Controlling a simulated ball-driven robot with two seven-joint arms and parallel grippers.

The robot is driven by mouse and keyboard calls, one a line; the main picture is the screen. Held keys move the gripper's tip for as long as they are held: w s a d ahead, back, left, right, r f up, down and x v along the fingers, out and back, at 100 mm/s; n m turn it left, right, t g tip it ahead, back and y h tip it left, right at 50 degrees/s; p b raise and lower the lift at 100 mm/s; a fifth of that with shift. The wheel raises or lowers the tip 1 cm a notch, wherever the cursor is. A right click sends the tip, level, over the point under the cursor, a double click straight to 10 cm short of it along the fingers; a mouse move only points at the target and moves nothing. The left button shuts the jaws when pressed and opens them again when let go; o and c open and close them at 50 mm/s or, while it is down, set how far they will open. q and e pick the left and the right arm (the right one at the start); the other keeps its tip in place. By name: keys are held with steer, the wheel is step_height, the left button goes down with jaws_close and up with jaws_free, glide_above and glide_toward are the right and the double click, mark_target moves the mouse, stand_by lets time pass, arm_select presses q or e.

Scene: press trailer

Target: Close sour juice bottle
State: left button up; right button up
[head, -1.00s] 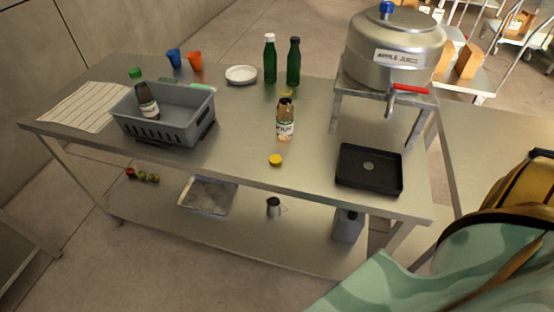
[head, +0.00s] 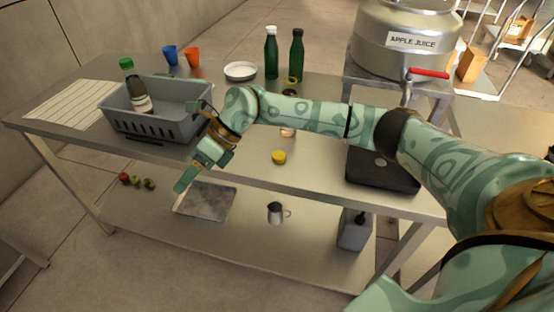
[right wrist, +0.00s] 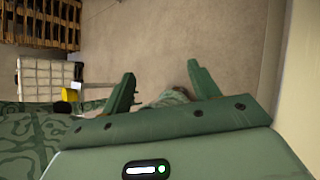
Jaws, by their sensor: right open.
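My right gripper (head: 188,146) is open and empty, at the basket's right end near the front edge. The right wrist view shows its parted fingers (right wrist: 162,88) with nothing held. My left gripper is not in view.
Two green bottles (head: 271,55) (head: 296,58), a white plate (head: 240,71) and blue and orange cups (head: 193,57) stand at the back. A steel juice pot (head: 400,55) and black tray (head: 375,175) are at the right.

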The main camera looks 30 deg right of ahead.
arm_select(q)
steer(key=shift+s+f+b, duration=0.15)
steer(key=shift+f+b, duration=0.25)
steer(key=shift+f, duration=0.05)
arm_select(e)
steer(key=w+d+r+h, duration=0.1)
steer(key=d+r+h, duration=0.3)
steer(key=d, duration=0.8)
steer(key=d+r+m+h, duration=0.1)
steer(key=d+r+h, duration=0.3)
steer(key=d, duration=0.8)
steer(key=shift+w+d+r+g+h, duration=0.15)
steer(key=shift+w+d+g+h, duration=0.2)
steer(key=shift+h, duration=0.65)
steer(key=shift+a, duration=0.1)
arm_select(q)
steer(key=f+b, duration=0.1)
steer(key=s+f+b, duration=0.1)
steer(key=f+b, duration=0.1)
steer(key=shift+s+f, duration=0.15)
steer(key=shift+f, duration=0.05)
arm_select(e)
glide_above(279, 155)
step_height(279, 155, down, 11)
steer(key=shift+s+f, duration=0.1)
